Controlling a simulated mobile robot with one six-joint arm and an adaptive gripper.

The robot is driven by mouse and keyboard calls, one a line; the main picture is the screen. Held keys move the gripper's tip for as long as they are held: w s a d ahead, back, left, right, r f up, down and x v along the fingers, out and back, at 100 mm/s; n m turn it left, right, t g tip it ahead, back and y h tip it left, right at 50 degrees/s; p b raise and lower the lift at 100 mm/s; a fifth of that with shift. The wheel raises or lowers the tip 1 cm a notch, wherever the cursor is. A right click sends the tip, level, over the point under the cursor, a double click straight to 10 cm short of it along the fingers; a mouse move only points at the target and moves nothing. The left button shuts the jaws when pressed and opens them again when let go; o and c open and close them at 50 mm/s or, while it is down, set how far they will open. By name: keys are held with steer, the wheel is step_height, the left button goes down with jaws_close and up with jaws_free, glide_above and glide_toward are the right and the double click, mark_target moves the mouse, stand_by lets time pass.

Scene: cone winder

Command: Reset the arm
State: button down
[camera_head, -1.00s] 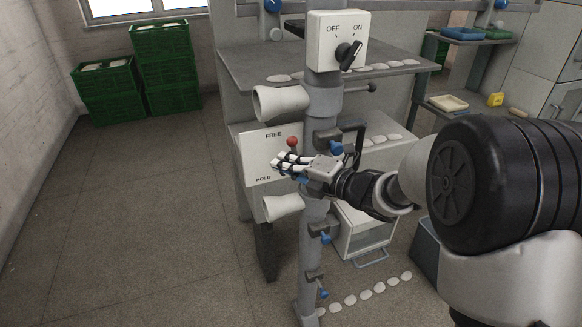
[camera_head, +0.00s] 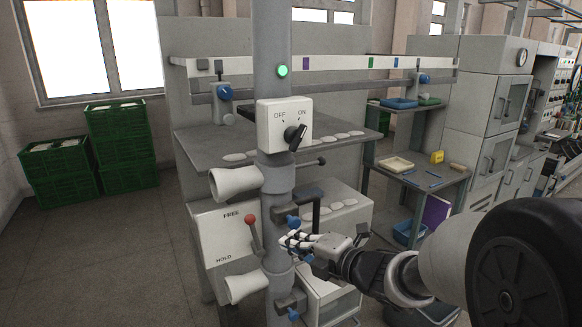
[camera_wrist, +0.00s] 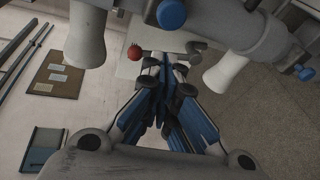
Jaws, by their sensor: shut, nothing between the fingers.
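My gripper (camera_head: 290,243) is shut and empty in the head view, just right of the grey column. In the wrist view its blue fingers (camera_wrist: 166,72) are together. My arm reaches in from the lower right. The red-knobbed lever (camera_head: 253,230) stands on the white FREE/HOLD plate (camera_head: 212,238), left of the fingertips, its knob near FREE. In the wrist view the red knob (camera_wrist: 134,52) is close to the fingertips; I cannot tell whether they touch the lever. The OFF/ON box (camera_head: 268,130) is above, its black switch pointing toward ON.
Two pale cones (camera_head: 236,182) stick out left of the column (camera_head: 273,60), above and below the lever plate. A green lamp (camera_head: 282,71) glows at its top. Shelves hold several pale flat pieces. Green crates (camera_head: 122,150) stand at the back left. The left floor is clear.

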steer(key=s+d+r+m+h, duration=0.2)
steer(key=s+d+m+h, duration=0.25)
steer(key=d+m, duration=0.35)
steer(key=s+d+r+m+h, duration=0.2)
steer(key=s+d+m+h, duration=0.1)
steer(key=d+m+h, duration=0.35)
steer(key=s+f+m+g, duration=0.3)
steer(key=s+m, duration=0.3)
steer(key=s, duration=0.6)
steer(key=s+f+m+g, duration=0.3)
steer(key=s+m, duration=0.4)
steer(key=s, duration=0.6)
steer(key=shift+f+g+y, duration=0.15)
steer(key=shift+g+y, duration=0.15)
